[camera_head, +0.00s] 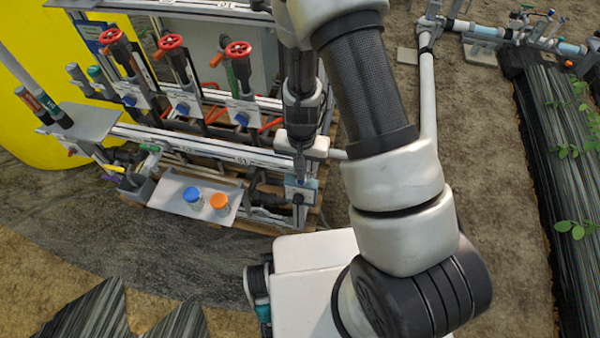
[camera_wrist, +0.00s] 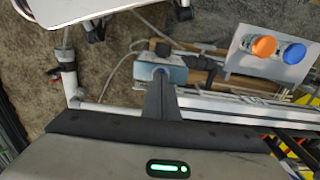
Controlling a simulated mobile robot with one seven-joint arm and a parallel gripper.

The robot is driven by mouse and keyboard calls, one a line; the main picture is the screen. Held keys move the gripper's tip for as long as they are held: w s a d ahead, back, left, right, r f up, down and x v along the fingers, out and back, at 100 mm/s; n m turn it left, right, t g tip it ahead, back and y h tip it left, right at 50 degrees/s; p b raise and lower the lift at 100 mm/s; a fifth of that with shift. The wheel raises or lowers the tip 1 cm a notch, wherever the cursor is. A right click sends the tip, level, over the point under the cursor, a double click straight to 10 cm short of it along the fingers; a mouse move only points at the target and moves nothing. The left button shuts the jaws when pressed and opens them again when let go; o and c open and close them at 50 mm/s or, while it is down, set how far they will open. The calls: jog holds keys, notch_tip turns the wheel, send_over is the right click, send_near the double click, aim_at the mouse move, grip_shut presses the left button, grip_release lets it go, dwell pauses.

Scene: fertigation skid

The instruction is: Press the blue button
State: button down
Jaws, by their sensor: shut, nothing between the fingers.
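A small pale blue-grey box (camera_head: 301,190) stands at the right end of the lower rail in the head view. It also shows in the wrist view (camera_wrist: 173,74), with a bit of blue (camera_wrist: 159,69) at its middle, just past my fingertips. I cannot make out the button's shape, because my gripper covers part of the box. My gripper (camera_head: 300,172) is shut and empty, its fingertips over the box. In the wrist view the shut fingers (camera_wrist: 160,80) overlap the box face; I cannot tell whether they touch it.
A tray (camera_head: 170,196) left of the box holds a blue-capped bottle (camera_head: 192,196) and an orange-capped bottle (camera_head: 219,202). Red handwheels (camera_head: 170,42) and blue knobs (camera_head: 183,107) line the rack behind. A yellow tank (camera_head: 30,130) stands at left. A planted bed (camera_head: 555,170) lies at right.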

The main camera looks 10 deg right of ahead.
notch_tip(320, 180, up, 12)
jog(key=p, duration=0.2)
jog(key=shift+p, duration=0.3)
jog(key=shift+w, duration=0.1)
dwell(0.4)
notch_tip(320, 180, up, 19)
jog(key=s+d+n+t+y, duration=0.1)
jog(key=s+d+n+t, duration=0.1)
jog(key=s+d+r+n+t+h, duration=0.15)
jog(key=s+d+r+t, duration=0.3)
jog(key=s+r, duration=0.85)
notch_tip(320, 180, up, 17)
jog(key=w+p, duration=0.1)
jog(key=p, duration=1.5)
jog(key=shift+d+g, duration=0.4)
jog(key=shift+g, duration=0.05)
jog(key=shift+f+n+y, duration=0.1)
jog(key=shift+n+y, duration=0.15)
